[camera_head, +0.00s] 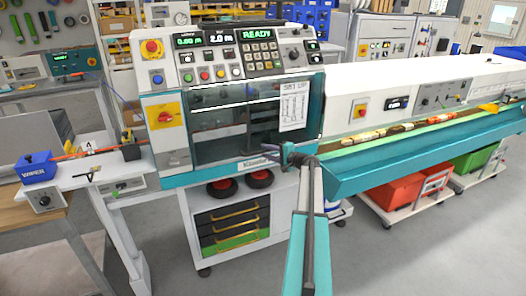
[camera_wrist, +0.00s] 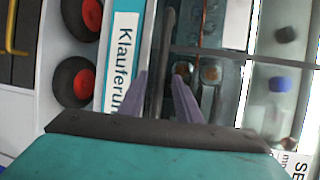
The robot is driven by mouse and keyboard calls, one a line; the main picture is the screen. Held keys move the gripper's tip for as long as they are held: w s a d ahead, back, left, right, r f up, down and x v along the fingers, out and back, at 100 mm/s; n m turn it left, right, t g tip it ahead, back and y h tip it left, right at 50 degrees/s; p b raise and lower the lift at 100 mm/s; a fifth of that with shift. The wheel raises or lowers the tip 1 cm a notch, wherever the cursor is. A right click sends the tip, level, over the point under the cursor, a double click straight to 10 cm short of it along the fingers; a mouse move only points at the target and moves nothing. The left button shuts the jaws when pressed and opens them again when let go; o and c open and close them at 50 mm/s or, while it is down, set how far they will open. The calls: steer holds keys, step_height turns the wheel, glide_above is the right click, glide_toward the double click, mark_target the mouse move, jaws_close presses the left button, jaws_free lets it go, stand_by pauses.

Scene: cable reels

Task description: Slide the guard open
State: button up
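The guard (camera_head: 225,125) is a dark see-through panel across the front of the teal and white machine, and it covers the opening. Its glass also shows in the wrist view (camera_wrist: 222,92). My gripper (camera_head: 285,152) is at the guard's lower right, near the teal front edge. In the wrist view its two purple fingers (camera_wrist: 160,78) are apart, with a dark upright bar (camera_wrist: 167,40), which looks like the guard's handle, running between them. A gap shows beside the bar; I cannot tell whether either finger touches it.
A paper sheet (camera_head: 294,104) hangs on the guard's right part. The control panel (camera_head: 250,52) above reads READY. A long teal trough (camera_head: 420,145) extends right. Open floor lies in front.

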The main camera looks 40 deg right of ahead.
steer(key=shift+w+f, duration=0.2)
steer(key=shift+w, duration=0.7)
jaws_close()
